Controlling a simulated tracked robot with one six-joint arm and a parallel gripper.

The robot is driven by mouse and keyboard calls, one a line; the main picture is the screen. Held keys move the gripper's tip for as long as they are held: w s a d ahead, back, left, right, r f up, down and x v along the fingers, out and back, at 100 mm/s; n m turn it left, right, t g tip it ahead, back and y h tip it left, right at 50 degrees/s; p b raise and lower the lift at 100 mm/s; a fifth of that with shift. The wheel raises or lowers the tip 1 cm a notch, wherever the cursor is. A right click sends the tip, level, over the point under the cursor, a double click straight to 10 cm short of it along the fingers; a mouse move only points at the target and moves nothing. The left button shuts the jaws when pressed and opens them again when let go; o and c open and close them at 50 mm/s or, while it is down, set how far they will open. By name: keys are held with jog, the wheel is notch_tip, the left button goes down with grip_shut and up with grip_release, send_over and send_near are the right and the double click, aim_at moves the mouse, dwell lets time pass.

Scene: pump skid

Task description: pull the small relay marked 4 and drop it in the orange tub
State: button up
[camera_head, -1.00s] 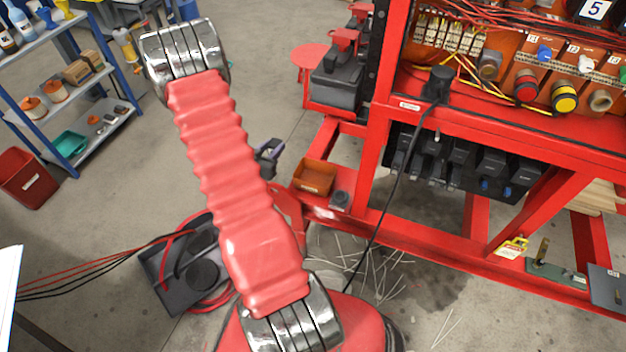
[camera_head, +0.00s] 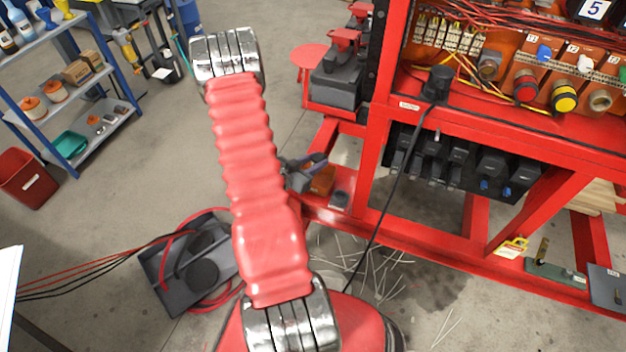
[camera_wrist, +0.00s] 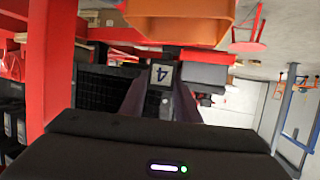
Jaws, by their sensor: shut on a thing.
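My gripper (camera_wrist: 160,100) is shut on the relay marked 4 (camera_wrist: 162,75), whose pale label with the dark digit shows sideways between the fingers in the wrist view. The orange tub (camera_wrist: 180,22) fills the top of that view, beyond the held relay and apart from it as far as I can tell. In the head view my gripper (camera_head: 306,170) is beside the orange tub (camera_head: 322,181), at its left, and partly covers it. The held relay cannot be made out in the head view.
The red skid frame (camera_head: 420,232) stands right of the tub. A row of black relays (camera_head: 460,160) hangs under its shelf. A black cable (camera_head: 392,195) droops in front of the frame. A dark box with red cables (camera_head: 190,265) lies on the floor at left.

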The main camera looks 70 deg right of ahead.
jog(key=shift+f, duration=2.75)
jog(key=o, duration=1.1)
jog(key=shift+o, duration=0.2)
jog(key=shift+a, duration=0.1)
jog(key=v, duration=1.3)
jog(key=shift+w+a, duration=0.2)
jog(key=shift+a, duration=0.05)
